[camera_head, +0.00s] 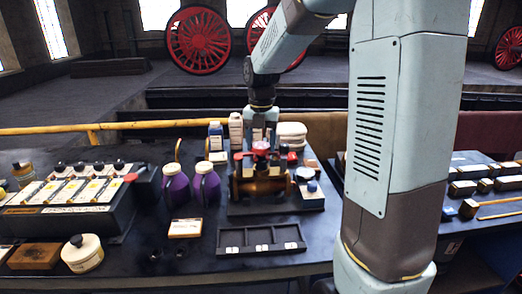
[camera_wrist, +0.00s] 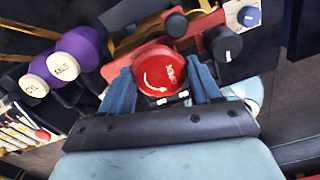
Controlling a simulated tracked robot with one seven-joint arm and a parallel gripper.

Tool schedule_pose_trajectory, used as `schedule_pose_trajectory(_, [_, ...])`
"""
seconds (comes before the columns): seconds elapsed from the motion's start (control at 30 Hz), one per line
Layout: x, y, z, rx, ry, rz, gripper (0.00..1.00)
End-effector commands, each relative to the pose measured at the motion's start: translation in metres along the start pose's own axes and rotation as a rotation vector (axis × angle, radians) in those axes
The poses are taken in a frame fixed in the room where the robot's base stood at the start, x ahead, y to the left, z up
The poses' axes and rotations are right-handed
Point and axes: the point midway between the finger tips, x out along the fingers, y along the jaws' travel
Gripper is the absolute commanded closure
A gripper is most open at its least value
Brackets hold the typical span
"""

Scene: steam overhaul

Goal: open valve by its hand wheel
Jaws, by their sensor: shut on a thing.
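The valve's red hand wheel (camera_head: 260,148) tops a brass valve body (camera_head: 262,182) on a dark stand in the middle of the bench. In the wrist view the red wheel (camera_wrist: 158,72) shows a white curved arrow and lettering. My gripper (camera_wrist: 160,92) has its two blue fingers on opposite sides of the wheel, shut on it. In the head view my gripper (camera_head: 261,122) comes down from above the wheel, and its fingertips are hard to make out there.
Two purple jugs (camera_head: 206,184) stand close left of the valve. Bottles (camera_head: 236,130) and a white container (camera_head: 291,135) stand behind it. A three-slot dark tray (camera_head: 260,240) lies in front. A small dial-topped device (camera_head: 308,188) sits at right.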

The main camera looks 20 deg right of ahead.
Motion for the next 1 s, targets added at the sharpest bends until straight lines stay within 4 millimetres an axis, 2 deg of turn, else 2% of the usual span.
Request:
schedule_pose_trajectory(0.1, [-0.0001, 0.0004, 0.0002, 0.001, -0.001, 0.001, 0.73])
schedule_pose_trajectory(0.13, [-0.0001, 0.0004, 0.0002, 0.002, -0.001, 0.001, 0.35])
schedule_pose_trajectory(0.43, [0.0, 0.0, 0.0002, 0.003, 0.0, 0.0, 0.08])
schedule_pose_trajectory(0.57, [0.0, -0.0002, 0.0001, 0.004, 0.0, 0.0, 0.08])
schedule_pose_trajectory(0.7, [0.0003, -0.0003, 0.0, 0.004, 0.0, -0.001, 0.21])
schedule_pose_trajectory(1.0, [-0.002, -0.0002, 0.0002, 0.004, -0.001, 0.0, 0.21])
